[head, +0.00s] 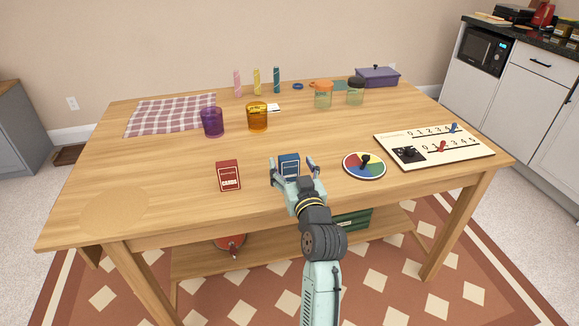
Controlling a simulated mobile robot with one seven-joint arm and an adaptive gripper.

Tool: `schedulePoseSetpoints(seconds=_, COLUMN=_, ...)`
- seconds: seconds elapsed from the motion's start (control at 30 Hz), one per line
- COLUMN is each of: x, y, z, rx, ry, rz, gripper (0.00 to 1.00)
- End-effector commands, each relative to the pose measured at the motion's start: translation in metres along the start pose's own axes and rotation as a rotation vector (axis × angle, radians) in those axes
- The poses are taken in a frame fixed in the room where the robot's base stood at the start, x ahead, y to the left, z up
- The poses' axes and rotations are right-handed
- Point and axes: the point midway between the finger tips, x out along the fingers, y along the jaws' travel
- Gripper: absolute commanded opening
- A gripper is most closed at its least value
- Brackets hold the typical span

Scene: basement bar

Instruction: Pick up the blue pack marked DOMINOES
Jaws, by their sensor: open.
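The lower part of the pack is hidden behind my gripper. I cannot tell whether the fingers touch it.
A coloured spinner disc (364,165) and a white number board (432,147) lie to the right. Purple (212,122) and amber (257,117) cups stand behind. The table's front left (150,190) is clear.

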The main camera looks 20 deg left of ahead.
Motion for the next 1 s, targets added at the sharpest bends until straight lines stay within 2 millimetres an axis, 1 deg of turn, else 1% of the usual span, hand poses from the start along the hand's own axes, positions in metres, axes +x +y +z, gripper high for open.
schedulePoseSetpoints(seconds=0.03, x=0.009, y=0.001, z=-0.003, rx=0.000, ry=-0.002, rz=-0.001, gripper=0.69)
schedulePoseSetpoints(seconds=0.1, x=0.020, y=0.002, z=-0.001, rx=-0.001, ry=-0.001, rz=-0.001, gripper=0.69)
schedulePoseSetpoints(seconds=0.23, x=0.035, y=0.001, z=0.000, rx=-0.002, ry=0.000, rz=-0.001, gripper=0.69)
schedulePoseSetpoints(seconds=0.33, x=0.040, y=0.001, z=0.002, rx=-0.002, ry=0.000, rz=-0.001, gripper=0.69)
schedulePoseSetpoints(seconds=0.53, x=0.040, y=0.001, z=0.003, rx=-0.001, ry=0.000, rz=0.000, gripper=0.69)
schedulePoseSetpoints(seconds=1.0, x=0.040, y=0.001, z=0.002, rx=-0.001, ry=0.001, rz=0.000, gripper=0.38)
